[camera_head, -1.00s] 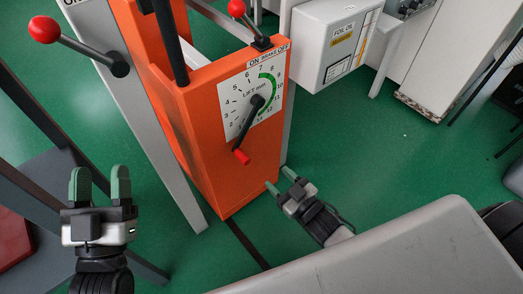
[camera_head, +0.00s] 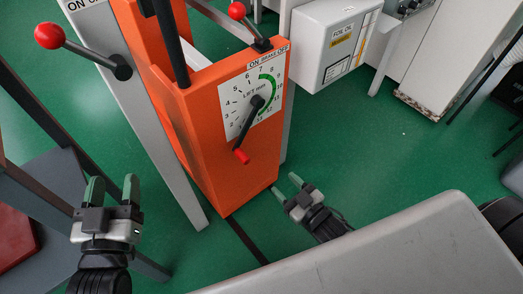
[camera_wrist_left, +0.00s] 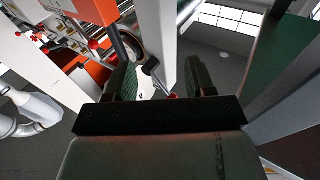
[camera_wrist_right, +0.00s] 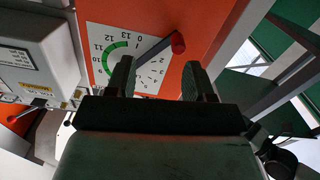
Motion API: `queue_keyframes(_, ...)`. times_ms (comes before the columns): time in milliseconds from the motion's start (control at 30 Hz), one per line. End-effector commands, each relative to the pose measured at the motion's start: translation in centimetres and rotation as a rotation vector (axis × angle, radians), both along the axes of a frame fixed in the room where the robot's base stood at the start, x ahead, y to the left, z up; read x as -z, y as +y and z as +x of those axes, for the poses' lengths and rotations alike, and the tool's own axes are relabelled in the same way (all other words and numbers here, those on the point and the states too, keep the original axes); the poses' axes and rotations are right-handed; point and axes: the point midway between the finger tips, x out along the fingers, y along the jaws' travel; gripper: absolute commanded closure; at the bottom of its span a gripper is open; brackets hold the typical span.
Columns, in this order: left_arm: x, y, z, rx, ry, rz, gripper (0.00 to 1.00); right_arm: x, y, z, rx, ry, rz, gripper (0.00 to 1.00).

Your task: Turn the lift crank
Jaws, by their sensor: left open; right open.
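The lift crank (camera_head: 250,128) is a dark arm with a red knob, mounted on a white dial marked "LIFT mm" on the orange housing (camera_head: 205,150). The arm slants down and left from the hub, with the knob at the lower end. My right gripper (camera_head: 285,185) is open and empty, below and right of the crank, apart from it. In the right wrist view the crank's red knob (camera_wrist_right: 178,43) shows beyond the gap between the fingers. My left gripper (camera_head: 110,189) is open and empty at the lower left, well away from the crank.
A brake lever (camera_head: 247,25) with a red knob stands on top of the housing. Another red-knobbed lever (camera_head: 90,52) is on the grey post at left. A grey surface (camera_head: 400,250) fills the lower right. A foil oil box (camera_head: 335,40) is at the back.

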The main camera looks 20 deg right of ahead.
Motion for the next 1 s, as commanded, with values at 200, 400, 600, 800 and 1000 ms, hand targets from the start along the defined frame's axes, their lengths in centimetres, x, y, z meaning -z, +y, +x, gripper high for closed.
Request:
queue_keyframes(200, 0.3, 0.0, 0.0, -0.001, 0.021, 0.006, 0.45, 0.0, 0.0, 0.0, 0.000, 0.000, 0.000, 0.47)
queue_keyframes(400, 0.4, 0.1, 0.0, -0.002, 0.035, 0.009, 0.45, 0.0, -0.1, -0.4, 0.000, 0.001, 0.000, 0.47)
queue_keyframes(600, 2.1, 0.5, -0.2, -0.011, 0.183, 0.048, 0.45, -0.2, -1.1, -3.1, 0.001, 0.004, -0.001, 0.47)
queue_keyframes(800, 4.6, 1.2, -1.0, -0.025, 0.380, 0.096, 0.45, -0.2, -2.4, -7.0, 0.000, 0.004, -0.002, 0.47)
queue_keyframes(1000, 6.3, 1.6, -1.8, -0.032, 0.507, 0.127, 0.45, -0.1, -3.3, -9.5, 0.000, 0.001, 0.000, 0.47)
